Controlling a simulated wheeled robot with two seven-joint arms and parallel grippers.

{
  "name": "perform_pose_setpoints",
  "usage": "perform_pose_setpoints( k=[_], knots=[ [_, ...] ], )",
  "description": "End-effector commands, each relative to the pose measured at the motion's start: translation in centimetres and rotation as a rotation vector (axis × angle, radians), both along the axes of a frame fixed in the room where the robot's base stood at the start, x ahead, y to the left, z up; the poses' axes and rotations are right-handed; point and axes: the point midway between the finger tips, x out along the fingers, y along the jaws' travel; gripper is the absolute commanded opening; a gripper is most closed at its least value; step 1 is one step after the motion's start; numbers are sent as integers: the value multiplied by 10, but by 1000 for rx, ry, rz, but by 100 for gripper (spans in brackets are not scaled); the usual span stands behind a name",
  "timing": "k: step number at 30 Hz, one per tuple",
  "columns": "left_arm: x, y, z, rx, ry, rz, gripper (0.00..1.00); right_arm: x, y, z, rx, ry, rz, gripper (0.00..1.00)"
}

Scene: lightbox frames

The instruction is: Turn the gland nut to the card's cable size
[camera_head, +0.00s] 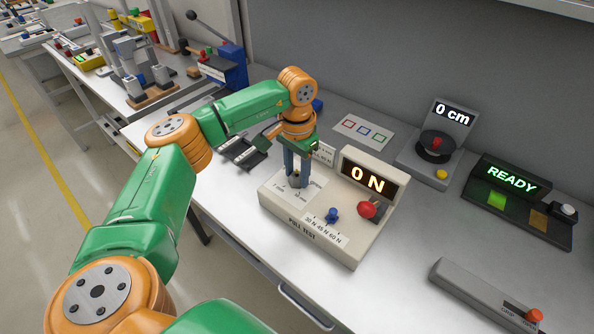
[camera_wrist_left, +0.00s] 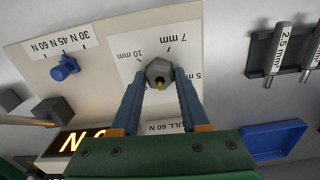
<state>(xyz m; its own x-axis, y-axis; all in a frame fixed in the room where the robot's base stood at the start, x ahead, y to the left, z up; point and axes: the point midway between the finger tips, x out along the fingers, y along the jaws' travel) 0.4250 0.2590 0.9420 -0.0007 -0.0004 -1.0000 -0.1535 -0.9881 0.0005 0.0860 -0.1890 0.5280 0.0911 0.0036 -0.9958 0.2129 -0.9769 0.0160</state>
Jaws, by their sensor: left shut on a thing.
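The gland nut (camera_wrist_left: 159,70) is a grey hexagonal nut with a small yellow mark at its lower side in the left wrist view. It sits on a white dial plate (camera_wrist_left: 127,72) marked 10 mm, 7 mm and 5 mm. My left gripper (camera_head: 298,178) points down over the pull test box (camera_head: 278,213), shut on the nut with a finger at each side. In the head view the fingers mostly hide the nut. A white card (camera_head: 323,154) stands behind the box; the wrist view shows "PULL 60 N" on it (camera_wrist_left: 167,127), the rest hidden by my gripper. My right gripper is out of view.
The box carries a "0 N" display (camera_head: 368,184), a blue force selector (camera_head: 333,215) and a red knob (camera_head: 367,210). A dark cable rack (camera_head: 240,152) and blue tray (camera_wrist_left: 275,140) lie nearby. A "0 cm" unit (camera_head: 435,143) and "READY" panel (camera_head: 511,180) stand right.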

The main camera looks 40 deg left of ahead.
Motion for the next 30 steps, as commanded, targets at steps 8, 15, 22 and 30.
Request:
perform_pose_setpoints(
  k=[8,15,22,30],
  knots=[
    [1,0,2,0,-5,-12,0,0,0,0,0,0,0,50],
    [1,0,1,0,-5,-11,53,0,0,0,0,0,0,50],
    [1,0,1,1,-2,-11,75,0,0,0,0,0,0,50],
    [2,0,20,0,-8,-11,75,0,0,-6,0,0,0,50]
  ],
)
